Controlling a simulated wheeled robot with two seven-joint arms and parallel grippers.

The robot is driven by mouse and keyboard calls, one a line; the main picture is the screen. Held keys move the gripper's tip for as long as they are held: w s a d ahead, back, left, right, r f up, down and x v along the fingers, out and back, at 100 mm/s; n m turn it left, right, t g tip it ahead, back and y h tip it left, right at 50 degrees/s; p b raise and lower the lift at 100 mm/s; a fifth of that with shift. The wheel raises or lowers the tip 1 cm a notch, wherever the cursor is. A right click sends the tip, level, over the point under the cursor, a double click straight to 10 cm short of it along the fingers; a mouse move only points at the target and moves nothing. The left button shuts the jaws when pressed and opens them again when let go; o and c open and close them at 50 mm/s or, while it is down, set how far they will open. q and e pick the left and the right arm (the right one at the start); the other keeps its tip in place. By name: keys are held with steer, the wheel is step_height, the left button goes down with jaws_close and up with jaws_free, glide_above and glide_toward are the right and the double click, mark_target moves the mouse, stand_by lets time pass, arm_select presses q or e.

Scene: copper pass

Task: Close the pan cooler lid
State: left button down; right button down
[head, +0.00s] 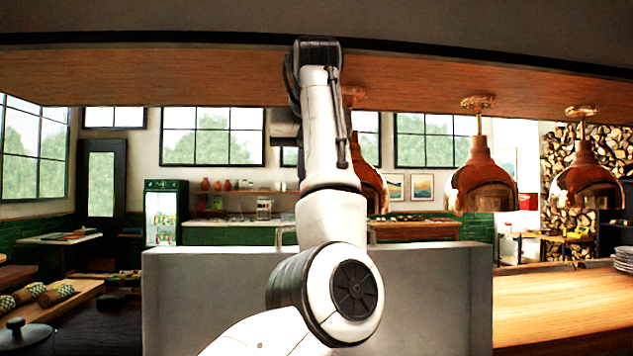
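A large grey metal panel (440,300) stands upright in the lower middle of the head view; it appears to be the raised pan cooler lid. A pale bar handle (373,234) shows at its top edge, its middle hidden behind my arm. The cooler's pans and opening are not visible. One white arm of mine, coming in from the bottom left of centre, rises in front of the panel to a dark joint near the ceiling beam. Its fingers are not visible, and the arm hides what lies behind it. My other arm and gripper do not show.
Copper lamps (481,183) hang at the right below a wooden beam (180,78). A wooden counter (570,300) with stacked plates (624,259) lies at the right. At the left are a dark lidded pot (25,338) and a board with patterned rolls (57,294).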

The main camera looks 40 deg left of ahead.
arm_select(q)
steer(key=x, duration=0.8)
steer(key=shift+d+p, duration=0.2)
steer(key=shift+p, duration=0.2)
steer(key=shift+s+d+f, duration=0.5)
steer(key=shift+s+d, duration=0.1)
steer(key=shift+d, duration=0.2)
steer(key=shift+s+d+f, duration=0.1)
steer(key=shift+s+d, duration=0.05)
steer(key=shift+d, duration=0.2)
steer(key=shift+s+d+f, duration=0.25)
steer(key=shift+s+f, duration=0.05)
